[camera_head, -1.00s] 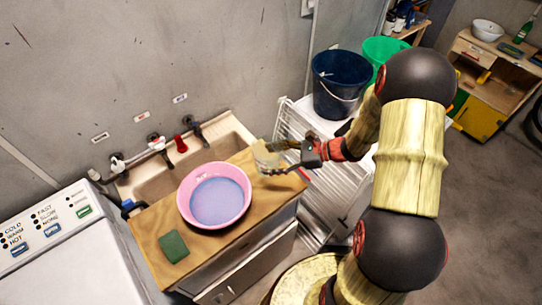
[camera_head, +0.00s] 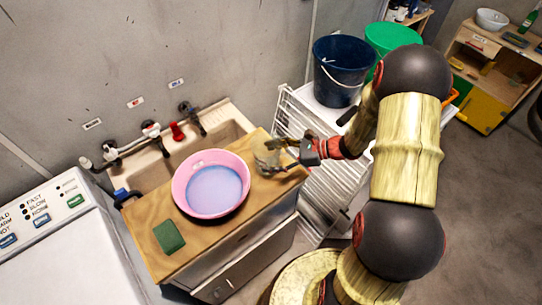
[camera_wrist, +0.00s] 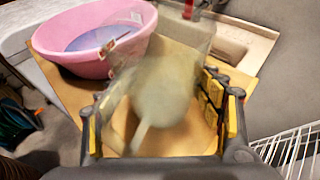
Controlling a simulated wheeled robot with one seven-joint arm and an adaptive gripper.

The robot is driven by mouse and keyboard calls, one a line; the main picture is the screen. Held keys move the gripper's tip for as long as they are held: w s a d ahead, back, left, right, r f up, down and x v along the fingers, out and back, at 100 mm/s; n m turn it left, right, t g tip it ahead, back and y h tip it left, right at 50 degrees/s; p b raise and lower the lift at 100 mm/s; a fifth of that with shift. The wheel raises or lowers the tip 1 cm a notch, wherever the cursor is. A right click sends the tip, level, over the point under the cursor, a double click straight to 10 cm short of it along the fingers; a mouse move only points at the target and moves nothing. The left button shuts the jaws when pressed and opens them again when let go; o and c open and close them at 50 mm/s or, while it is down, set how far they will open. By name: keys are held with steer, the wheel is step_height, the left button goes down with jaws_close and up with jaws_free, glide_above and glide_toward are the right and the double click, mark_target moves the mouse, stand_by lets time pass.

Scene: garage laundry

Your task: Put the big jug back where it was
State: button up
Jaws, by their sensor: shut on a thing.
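A clear, see-through jug (camera_head: 267,157) is in my gripper (camera_head: 287,151), over the right end of the wooden counter (camera_head: 262,194). In the wrist view the jug (camera_wrist: 165,88) is blurred and fills the space between the yellow-padded fingers of my gripper (camera_wrist: 160,110). A pale handle-like bar points toward the camera. I cannot tell whether the jug's base touches the wood. No second jug is visible.
A pink basin (camera_head: 186,202) of bluish water stands left of the jug, with a green sponge (camera_head: 169,236) in front. Behind are the sink (camera_head: 148,176) and taps. A white drying rack (camera_head: 318,190) and a dark blue bucket (camera_head: 335,75) are at the right.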

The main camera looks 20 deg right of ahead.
steer(key=shift+f+b, duration=0.4)
steer(key=shift+f, duration=0.25)
steer(key=o, duration=1.4)
steer(key=shift+c, duration=0.2)
steer(key=v, duration=1.2)
